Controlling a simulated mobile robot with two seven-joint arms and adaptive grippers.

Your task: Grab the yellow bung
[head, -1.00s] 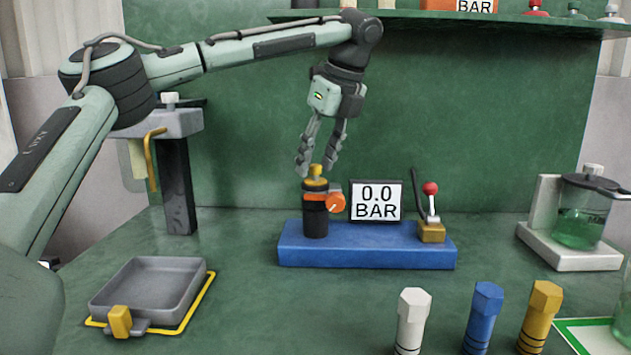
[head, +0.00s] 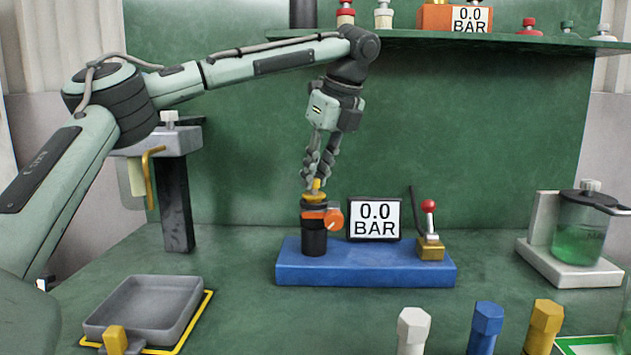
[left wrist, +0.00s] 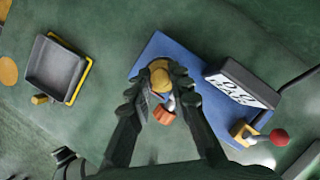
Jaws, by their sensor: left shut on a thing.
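The yellow bung (head: 314,197) sits upright on top of a black cylinder (head: 314,240), which stands on a blue base (head: 365,270). My left gripper (head: 316,181) points down from above, its fingers closed in on the bung's knob. In the left wrist view the bung (left wrist: 159,73) shows between the two fingertips (left wrist: 157,82). The fingers partly cover the knob. The bung still rests on the cylinder. My right gripper is in neither view.
An orange valve (head: 333,217) juts from the cylinder's right side. A gauge (head: 374,219) reading 0.0 BAR and a red-knobbed lever (head: 429,225) share the base. A grey tray (head: 145,308) lies left. White, blue and yellow (head: 546,318) hex-headed plugs stand front right.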

